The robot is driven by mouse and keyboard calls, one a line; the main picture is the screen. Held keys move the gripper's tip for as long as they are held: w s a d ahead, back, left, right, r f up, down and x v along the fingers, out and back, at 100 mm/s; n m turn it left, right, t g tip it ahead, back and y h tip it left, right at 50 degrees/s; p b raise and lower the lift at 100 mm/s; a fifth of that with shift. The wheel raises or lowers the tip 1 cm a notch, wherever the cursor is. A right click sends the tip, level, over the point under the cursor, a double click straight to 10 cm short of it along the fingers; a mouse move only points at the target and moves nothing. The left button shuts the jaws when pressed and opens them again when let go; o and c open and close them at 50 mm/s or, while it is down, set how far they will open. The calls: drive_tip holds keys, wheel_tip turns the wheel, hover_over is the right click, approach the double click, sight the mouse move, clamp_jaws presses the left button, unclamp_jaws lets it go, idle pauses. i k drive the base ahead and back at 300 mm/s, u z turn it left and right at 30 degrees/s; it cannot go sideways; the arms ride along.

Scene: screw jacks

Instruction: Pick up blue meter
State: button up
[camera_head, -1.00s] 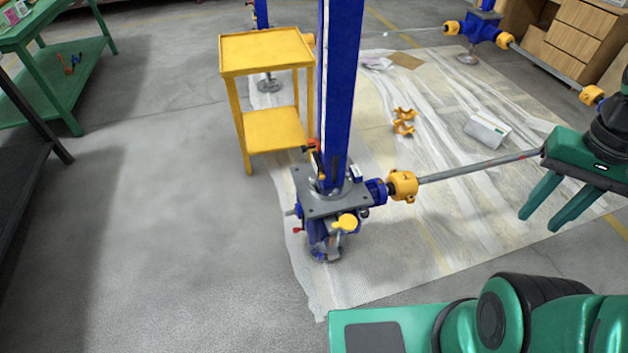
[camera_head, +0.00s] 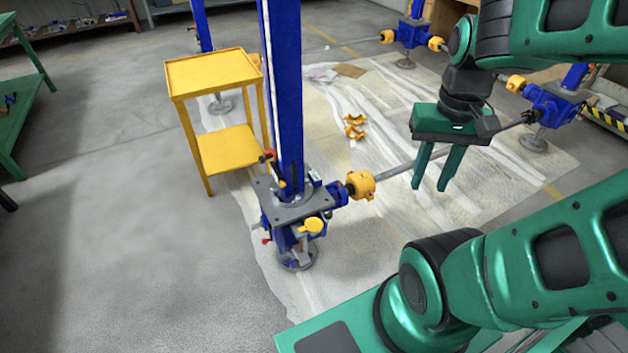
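My gripper (camera_head: 430,188) hangs at the right of centre with its two green fingers pointing down. The fingers are apart and nothing shows between them except the background. They overlap a grey shaft (camera_head: 400,171) in this view; I cannot tell whether they touch it. I cannot pick out a blue meter with certainty. A small blue and white piece (camera_head: 313,180) sits on the near screw jack (camera_head: 290,209), left of the gripper and close to the blue column (camera_head: 281,95); it is too small to identify.
A yellow coupling (camera_head: 360,185) joins the shaft to the near jack. A yellow two-shelf cart (camera_head: 213,72) stands behind left. Orange brackets (camera_head: 355,126) lie on the plastic sheeting (camera_head: 330,85). Another blue jack (camera_head: 556,103) stands at the right. The floor at left is clear.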

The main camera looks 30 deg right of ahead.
sight(313, 175)
drive_tip(key=u, duration=0.05)
drive_tip(key=i, duration=1)
drive_tip(key=z, duration=0.1)
